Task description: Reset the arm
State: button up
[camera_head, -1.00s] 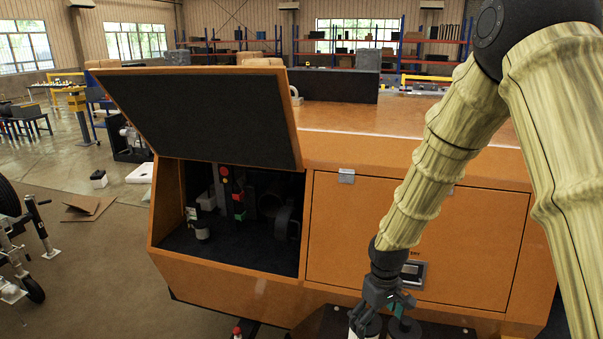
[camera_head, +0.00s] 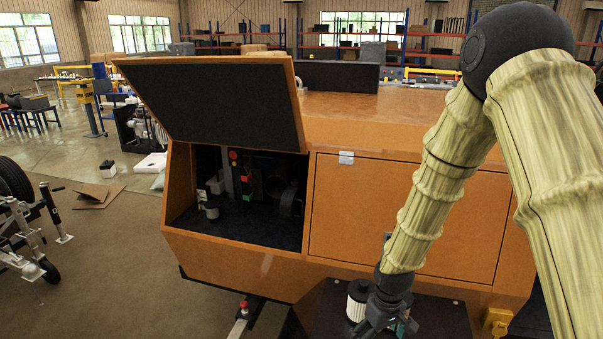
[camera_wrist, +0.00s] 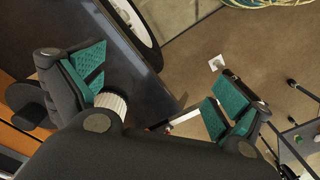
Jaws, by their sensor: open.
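My gripper (camera_head: 386,324) is low in front of the orange light tower cabinet (camera_head: 400,225), near the bottom edge of the head view. In the wrist view my gripper (camera_wrist: 155,100) has its two teal-padded fingers spread wide apart, with nothing held between them. A white pleated cylinder with a dark top (camera_head: 357,300) stands on a dark platform just left of my gripper. A white ribbed cylinder (camera_wrist: 112,103) also shows beside the left finger in the wrist view; I cannot tell whether they touch.
The cabinet's left hatch (camera_head: 215,100) is propped open over a dark bay (camera_head: 255,225) of machine parts; the right door (camera_head: 340,215) is shut. A dark platform (camera_head: 440,318) juts out below. A wheeled stand (camera_head: 25,235) is at far left. Floor between is mostly clear.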

jog(key=s+d+f+m, duration=0.1)
jog(key=s+f, duration=0.5)
jog(key=s, duration=0.4)
jog(key=s+d+f+m, duration=0.1)
jog(key=s+f+m, duration=0.1)
jog(key=s+f, duration=0.5)
jog(key=s+d+f+m, duration=0.1)
jog(key=s+f, duration=0.5)
jog(key=s, duration=0.8)
jog(key=shift+s+f+m, duration=0.2)
jog(key=shift+f+m, duration=0.2)
jog(key=shift+m, duration=0.1)
jog(key=shift+d, duration=0.1)
